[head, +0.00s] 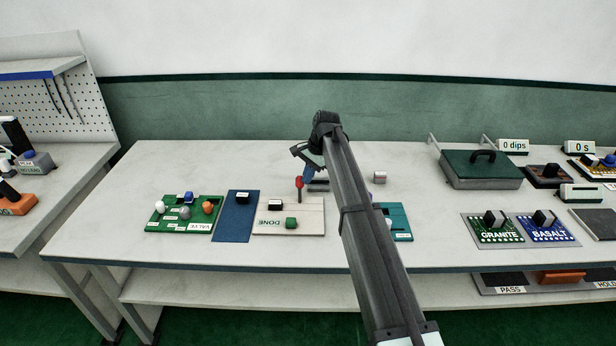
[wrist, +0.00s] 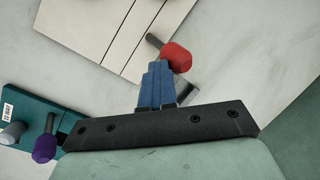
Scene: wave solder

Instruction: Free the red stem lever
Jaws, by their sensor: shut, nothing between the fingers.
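The red stem lever (head: 299,183) stands at the back of the cream board marked DONE (head: 262,228). In the wrist view its red knob (wrist: 177,57) sits on a dark stem that points to the upper left. My gripper (head: 308,174) is over the back edge of that board, just right of the lever. In the wrist view the blue fingers of my gripper (wrist: 157,68) are shut together and empty, with their tips right beside the red knob. I cannot tell whether they touch it. A small grey piece shows partly hidden behind the fingers.
A teal board (head: 399,222) lies to the right, partly hidden by my arm; its purple knob (wrist: 44,149) shows in the wrist view. The blue mat (head: 235,224) and green VALVE board (head: 168,222) lie left. A small grey cylinder (head: 380,177) stands behind. The table's back left is clear.

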